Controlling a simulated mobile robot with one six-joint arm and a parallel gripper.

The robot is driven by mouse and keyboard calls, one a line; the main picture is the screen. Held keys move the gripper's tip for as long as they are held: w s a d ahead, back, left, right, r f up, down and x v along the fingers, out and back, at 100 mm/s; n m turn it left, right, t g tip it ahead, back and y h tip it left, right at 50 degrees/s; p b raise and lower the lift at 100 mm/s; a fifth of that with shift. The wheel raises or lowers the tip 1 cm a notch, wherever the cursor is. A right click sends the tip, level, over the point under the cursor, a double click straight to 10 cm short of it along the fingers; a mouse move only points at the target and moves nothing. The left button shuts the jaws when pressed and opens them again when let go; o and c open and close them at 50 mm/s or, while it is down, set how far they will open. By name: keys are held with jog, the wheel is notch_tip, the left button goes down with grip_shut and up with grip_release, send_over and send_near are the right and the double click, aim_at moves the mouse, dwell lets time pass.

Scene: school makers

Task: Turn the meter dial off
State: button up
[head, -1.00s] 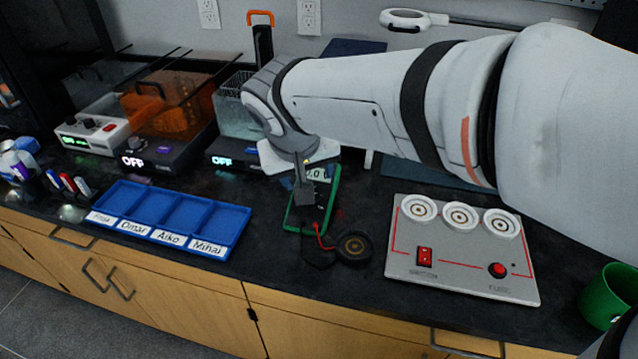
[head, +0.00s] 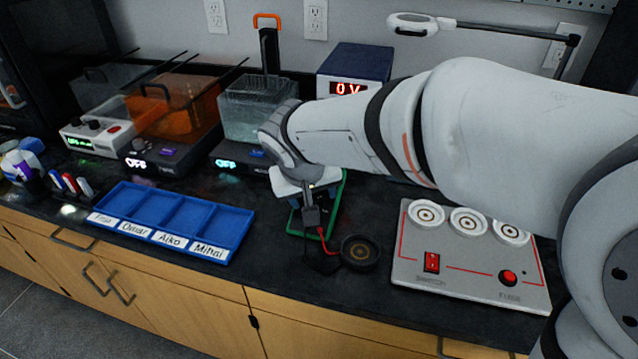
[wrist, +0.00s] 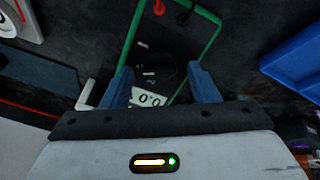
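The meter (head: 293,222) lies on the dark bench, a flat dark body in a green frame. The wrist view shows its dark round dial (wrist: 152,70) with pale marks, and its display (wrist: 150,99) reads about 0.0. My gripper (wrist: 160,80) is open, with its two blue fingers apart over the meter, one on each side of the dial and display. I cannot tell whether the fingers touch the meter. In the head view my gripper (head: 312,218) hangs over the meter and hides most of the dial and the display.
A red lead runs from the meter to a round black piece (head: 360,252). A grey switch-and-fuse board (head: 455,285) lies to the right. A blue labelled tray (head: 150,195) lies to the left. A power supply (head: 352,65) and a water bath (head: 255,105) stand behind.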

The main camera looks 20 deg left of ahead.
jog(key=c, duration=0.9)
jog(key=n+p, duration=0.2)
jog(key=n, duration=0.1)
jog(key=shift+r, duration=0.15)
jog(key=n+p, duration=0.2)
jog(key=n, duration=0.1)
jog(key=shift+n, duration=0.3)
jog(key=n+p, duration=0.3)
jog(key=n, duration=0.2)
jog(key=shift+s+a+p, duration=0.1)
jog(key=shift+s+p, duration=0.05)
jog(key=shift+p, duration=0.15)
jog(key=shift+f+n, duration=0.2)
jog(key=shift+n, duration=0.1)
